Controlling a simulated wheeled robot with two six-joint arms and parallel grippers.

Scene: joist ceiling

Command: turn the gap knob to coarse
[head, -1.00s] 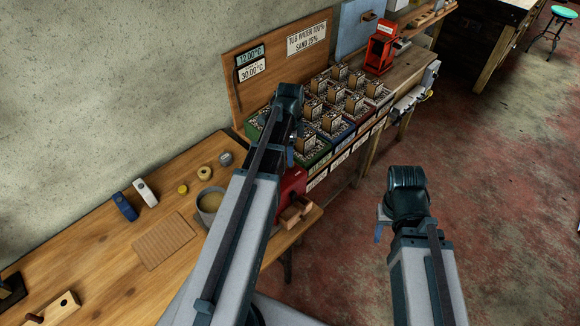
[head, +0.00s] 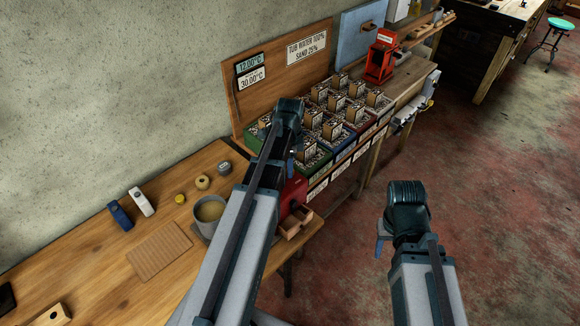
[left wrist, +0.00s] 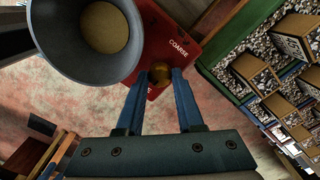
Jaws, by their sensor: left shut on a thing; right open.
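A red mill (head: 295,190) with an open wooden drawer (head: 292,222) stands at the bench's right end, partly hidden by my left arm in the head view. In the left wrist view its red face (left wrist: 184,40) carries the word COARSE; a second label is mostly covered by the fingers. The knob's pointer, if any, cannot be made out. My right gripper (head: 380,245) is open and empty, out over the floor.
A grey funnel (left wrist: 62,35) is close beside the fingers in the left wrist view. A grey pot (head: 200,228), blue and white items (head: 119,215) and a ridged mat (head: 158,250) lie left on the bench. Filled bins (head: 318,172) stand behind the mill.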

